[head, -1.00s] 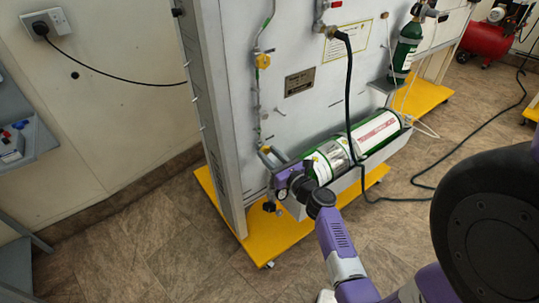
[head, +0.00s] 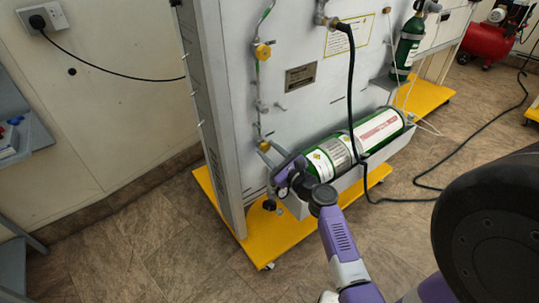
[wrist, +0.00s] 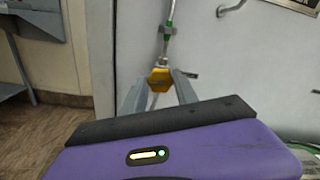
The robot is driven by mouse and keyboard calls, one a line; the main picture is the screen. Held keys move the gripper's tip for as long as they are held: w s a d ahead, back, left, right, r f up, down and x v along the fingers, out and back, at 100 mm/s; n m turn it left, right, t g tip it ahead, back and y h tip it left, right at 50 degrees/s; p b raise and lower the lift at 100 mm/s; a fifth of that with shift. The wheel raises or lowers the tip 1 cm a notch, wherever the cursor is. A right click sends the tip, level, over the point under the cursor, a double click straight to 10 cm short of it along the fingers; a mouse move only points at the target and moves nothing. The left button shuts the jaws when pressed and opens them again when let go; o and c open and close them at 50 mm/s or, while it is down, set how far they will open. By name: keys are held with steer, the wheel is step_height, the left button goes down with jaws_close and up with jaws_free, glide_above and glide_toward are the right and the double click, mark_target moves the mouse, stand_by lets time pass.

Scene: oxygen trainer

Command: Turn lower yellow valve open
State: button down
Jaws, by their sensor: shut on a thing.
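The lower yellow valve (wrist: 160,79) sits on a thin vertical pipe on the grey panel. In the wrist view it is between the two fingers of my gripper (wrist: 159,87), which is shut on it. In the head view my gripper (head: 274,157) reaches the panel's lower left, and a small bit of the lower valve (head: 264,146) shows by the fingertips. The rest of it is hidden by the fingers. Another yellow valve (head: 263,51) is higher on the same pipe line, clear of my gripper.
A green and silver cylinder (head: 338,154) lies in a tray right of my gripper. A black hose (head: 350,95) hangs in front of it. The panel stands on a yellow base (head: 262,245). Open floor is at the lower left.

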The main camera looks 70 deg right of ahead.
steer(key=shift+n+b, duration=0.6)
steer(key=shift+n, duration=0.5)
steer(key=c, duration=0.9)
jaws_free()
steer(key=shift+c, duration=0.2)
steer(key=v, duration=0.8)
steer(key=shift+w, duration=0.1)
